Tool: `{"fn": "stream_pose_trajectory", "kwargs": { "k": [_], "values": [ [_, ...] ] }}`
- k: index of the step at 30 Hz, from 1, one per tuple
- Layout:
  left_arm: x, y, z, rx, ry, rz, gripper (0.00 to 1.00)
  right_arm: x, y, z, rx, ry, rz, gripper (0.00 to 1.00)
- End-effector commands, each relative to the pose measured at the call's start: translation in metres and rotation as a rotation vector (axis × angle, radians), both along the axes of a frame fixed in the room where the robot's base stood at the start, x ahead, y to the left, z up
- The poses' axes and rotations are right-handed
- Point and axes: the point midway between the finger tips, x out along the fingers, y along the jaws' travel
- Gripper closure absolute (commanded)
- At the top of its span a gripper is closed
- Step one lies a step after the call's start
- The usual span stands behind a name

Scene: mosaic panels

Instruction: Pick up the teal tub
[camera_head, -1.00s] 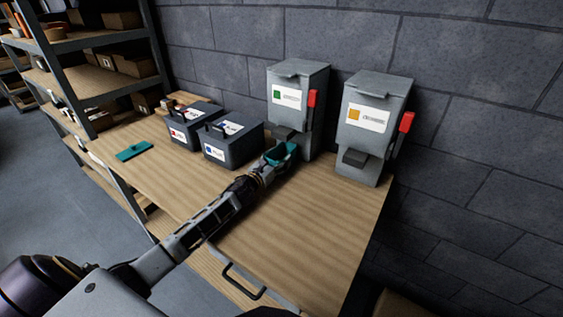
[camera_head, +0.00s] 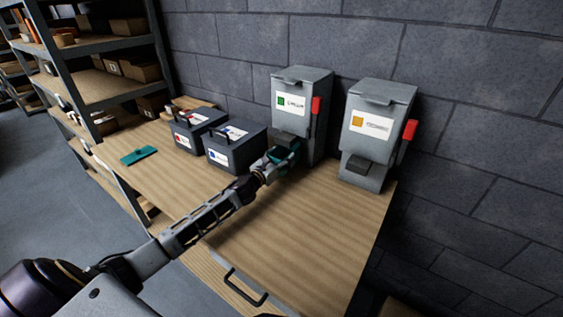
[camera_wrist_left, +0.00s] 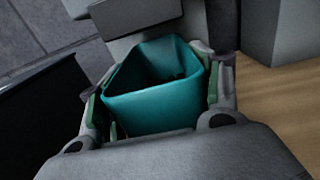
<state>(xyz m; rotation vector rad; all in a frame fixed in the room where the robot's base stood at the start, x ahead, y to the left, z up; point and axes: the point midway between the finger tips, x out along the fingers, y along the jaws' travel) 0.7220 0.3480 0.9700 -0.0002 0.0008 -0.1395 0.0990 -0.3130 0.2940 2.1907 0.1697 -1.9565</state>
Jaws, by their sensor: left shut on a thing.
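The teal tub (camera_wrist_left: 150,108) sits between the two fingers of my left gripper (camera_wrist_left: 155,105) in the left wrist view, its open top showing and dark specks inside. My left gripper is shut on it. In the head view the tub (camera_head: 287,152) is at the foot of the grey dispenser with the green label (camera_head: 302,115), under its spout, partly hidden by my gripper (camera_head: 279,157). I cannot tell whether the tub touches the table. My right gripper does not show.
A second grey dispenser with an orange label (camera_head: 375,135) stands to the right; both have red levers. Two dark boxes (camera_head: 238,155) (camera_head: 193,143) stand left of my gripper. A teal flat piece (camera_head: 139,155) lies on the wooden table (camera_head: 300,225), whose front right is clear.

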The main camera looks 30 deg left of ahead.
Motion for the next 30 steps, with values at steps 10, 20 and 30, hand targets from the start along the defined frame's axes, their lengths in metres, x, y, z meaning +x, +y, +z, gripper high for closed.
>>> {"fn": "stream_pose_trajectory", "kwargs": {
  "k": [10,20,30],
  "values": [
    [-0.024,0.004,0.000,0.000,0.000,0.001,0.65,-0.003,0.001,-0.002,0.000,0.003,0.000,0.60],
    [-0.056,0.008,-0.001,0.001,0.000,0.000,0.65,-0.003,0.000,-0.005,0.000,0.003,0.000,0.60],
    [-0.088,0.012,-0.001,0.001,0.000,0.000,0.65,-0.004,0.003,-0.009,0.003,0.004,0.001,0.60]
  ]
}}
